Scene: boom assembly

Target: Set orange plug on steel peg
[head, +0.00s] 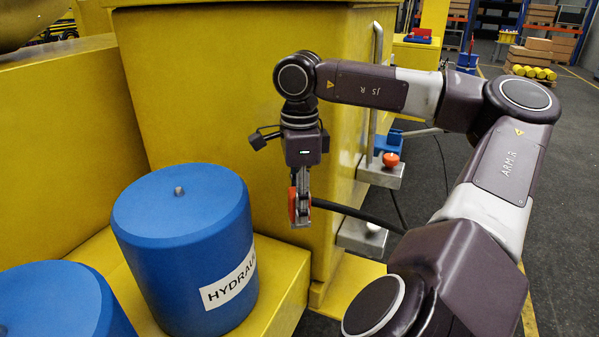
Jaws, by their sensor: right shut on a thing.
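My right gripper (302,212) hangs pointing down in front of the yellow machine body, shut on an orange-red piece I take as the orange plug (293,206). The fingers hide part of it. A black hose runs from behind the fingers to the right; whether it joins the plug I cannot tell. A short metal stub (373,228), which may be the steel peg, stands on the lower grey bracket (357,239), right of and apart from the gripper. My left gripper is out of view.
An orange-red knob (391,159) sits on the upper grey bracket (378,175), beside a vertical grey handrail (374,90). A second blue drum (60,305) is at lower left. Yellow machine walls (235,90) stand behind. Open floor lies to the right.

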